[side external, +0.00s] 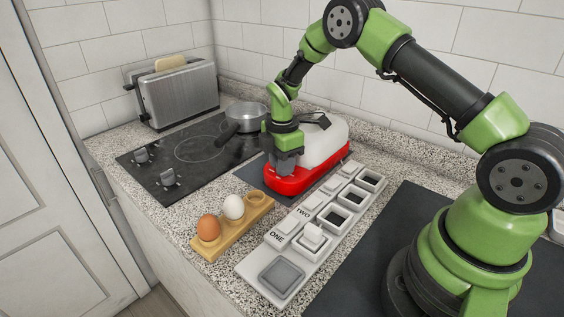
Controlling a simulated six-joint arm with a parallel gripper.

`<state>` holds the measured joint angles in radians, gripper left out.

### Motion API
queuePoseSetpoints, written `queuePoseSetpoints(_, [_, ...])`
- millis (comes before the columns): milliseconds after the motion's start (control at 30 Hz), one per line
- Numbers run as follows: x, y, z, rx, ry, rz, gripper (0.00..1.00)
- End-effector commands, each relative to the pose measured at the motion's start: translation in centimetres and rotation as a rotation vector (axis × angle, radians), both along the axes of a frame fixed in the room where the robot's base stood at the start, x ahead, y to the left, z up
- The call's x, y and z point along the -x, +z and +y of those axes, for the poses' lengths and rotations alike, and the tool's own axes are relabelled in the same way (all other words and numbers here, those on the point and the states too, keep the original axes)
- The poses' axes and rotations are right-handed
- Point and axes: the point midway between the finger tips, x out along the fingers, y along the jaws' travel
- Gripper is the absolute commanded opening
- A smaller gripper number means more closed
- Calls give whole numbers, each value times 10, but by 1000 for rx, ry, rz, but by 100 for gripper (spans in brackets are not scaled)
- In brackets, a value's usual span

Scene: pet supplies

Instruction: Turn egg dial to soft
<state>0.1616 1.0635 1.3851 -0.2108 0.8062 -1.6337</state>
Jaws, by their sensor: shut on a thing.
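The red egg cooker (316,176) with a pale lid (325,146) stands on a dark mat behind the white panel. My gripper (287,170) points down at the near left end of the red base and is shut there on the egg dial. The jaws cover the dial, so its marks and pointer setting cannot be seen. A wooden egg holder (226,238) stands in front, with a brown egg (209,227) and a white egg (233,207) in it. Its far right hole looks empty.
A white panel (264,262) marked ONE and TWO, with several square buttons or wells, lies close to the cooker. A black hob (160,182) with knobs, a metal pan (246,115) and a toaster (177,94) holding bread stand to the left and behind. Tiled walls close off the back.

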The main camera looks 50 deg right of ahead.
Motion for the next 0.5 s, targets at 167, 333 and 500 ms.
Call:
queuePoseSetpoints(167, [0,0,0,-1,1,-1,36])
queuePoseSetpoints(333, [0,0,0,-1,2,-1,53])
queuePoseSetpoints(500, [0,1,0,-1,2,-1,53])
